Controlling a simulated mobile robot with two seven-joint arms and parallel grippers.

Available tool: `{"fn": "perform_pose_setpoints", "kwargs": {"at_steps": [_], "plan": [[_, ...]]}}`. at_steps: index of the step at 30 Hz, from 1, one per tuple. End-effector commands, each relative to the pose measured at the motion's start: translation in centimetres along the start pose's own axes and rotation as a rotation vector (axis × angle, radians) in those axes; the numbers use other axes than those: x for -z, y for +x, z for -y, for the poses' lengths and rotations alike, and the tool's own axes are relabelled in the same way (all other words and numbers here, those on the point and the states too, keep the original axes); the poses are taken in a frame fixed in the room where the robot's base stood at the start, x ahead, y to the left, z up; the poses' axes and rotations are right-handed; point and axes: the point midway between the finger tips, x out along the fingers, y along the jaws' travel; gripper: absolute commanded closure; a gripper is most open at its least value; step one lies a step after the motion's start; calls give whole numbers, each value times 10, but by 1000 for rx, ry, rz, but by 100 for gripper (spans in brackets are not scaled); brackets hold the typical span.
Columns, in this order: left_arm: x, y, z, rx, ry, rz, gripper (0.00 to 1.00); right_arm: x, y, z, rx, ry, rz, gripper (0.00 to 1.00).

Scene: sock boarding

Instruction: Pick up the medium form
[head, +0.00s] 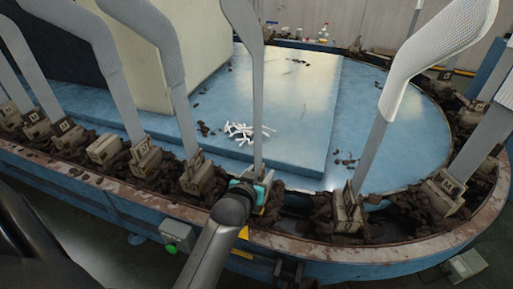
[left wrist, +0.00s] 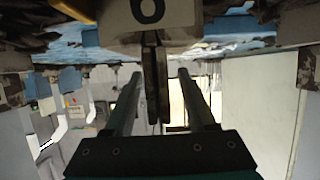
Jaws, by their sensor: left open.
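Several tall grey foot-shaped forms stand upright in labelled blocks around the rim of a round blue table. My left gripper (head: 256,184) is at the base of the middle form (head: 258,95), low on its shank, and hides much of that form's block. I cannot read the middle form's size. My right gripper is not in view.
A neighbouring form (head: 175,65) stands to the left and a larger-looking form (head: 425,60) to the right. Dark clumps line the rusty rim (head: 380,258). Small white pieces (head: 245,131) lie on the blue tabletop (head: 305,95). A big cream panel (head: 195,50) stands behind.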

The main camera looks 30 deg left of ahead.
Motion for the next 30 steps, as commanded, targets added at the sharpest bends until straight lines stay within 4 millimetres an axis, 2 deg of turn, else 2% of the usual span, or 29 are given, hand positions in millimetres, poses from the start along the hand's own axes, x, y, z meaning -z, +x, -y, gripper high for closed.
{"fn": "perform_pose_setpoints", "kwargs": {"at_steps": [6,21,30], "plan": [[0,0,0,0,0,0,46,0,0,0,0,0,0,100],[0,0,0,0,0,0,100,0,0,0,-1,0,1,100],[0,0,0,0,0,0,100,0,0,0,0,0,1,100]]}}
